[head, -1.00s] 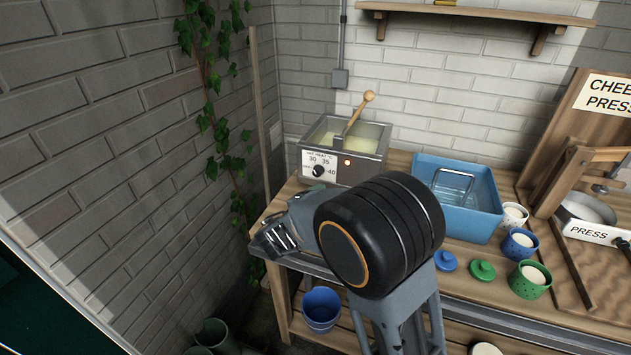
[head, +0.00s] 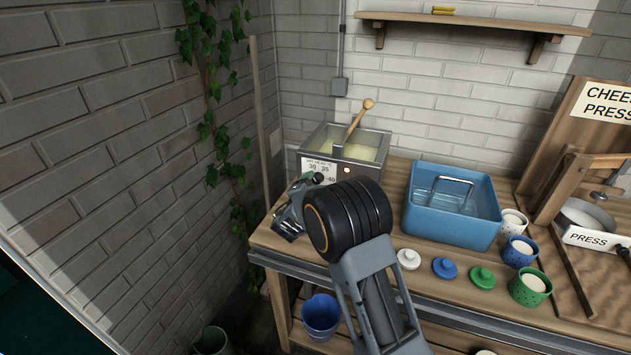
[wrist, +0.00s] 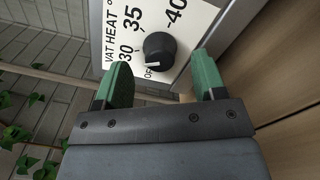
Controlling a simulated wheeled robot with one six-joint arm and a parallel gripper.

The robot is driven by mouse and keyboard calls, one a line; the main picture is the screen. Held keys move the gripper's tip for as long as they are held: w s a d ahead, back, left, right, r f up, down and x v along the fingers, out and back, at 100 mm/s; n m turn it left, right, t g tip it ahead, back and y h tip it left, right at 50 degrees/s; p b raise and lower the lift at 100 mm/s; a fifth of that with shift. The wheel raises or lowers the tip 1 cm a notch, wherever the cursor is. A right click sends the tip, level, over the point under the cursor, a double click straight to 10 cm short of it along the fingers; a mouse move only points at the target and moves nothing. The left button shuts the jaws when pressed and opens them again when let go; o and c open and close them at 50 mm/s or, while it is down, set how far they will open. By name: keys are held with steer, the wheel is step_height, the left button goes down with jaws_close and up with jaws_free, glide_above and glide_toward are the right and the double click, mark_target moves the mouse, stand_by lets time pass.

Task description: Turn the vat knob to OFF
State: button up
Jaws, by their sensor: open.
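The vat (head: 377,140) is a metal box with pale liquid and a wooden-handled tool in it, at the back left of the bench. In the head view my arm hides the panel's lower part and most of the knob.
A blue basin (head: 453,222) stands right of the vat. White, blue and green lids (head: 482,277) and several cups (head: 530,284) lie toward the bench front. The cheese press (head: 590,205) is at the right. A brick wall closes the left side.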

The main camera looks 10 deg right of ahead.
steer(key=shift+x, duration=1.1)
steer(key=c, duration=0.9)
steer(key=shift+n, duration=0.3)
steer(key=shift+c, duration=0.2)
steer(key=shift+f+n+b, duration=0.1)
steer(key=shift+n+b, duration=0.6)
steer(key=shift+n, duration=0.3)
steer(key=n, duration=0.2)
steer(key=shift+n+b, duration=0.3)
steer(key=shift+n, duration=0.1)
steer(key=n, duration=0.6)
steer(key=shift+n, duration=0.4)
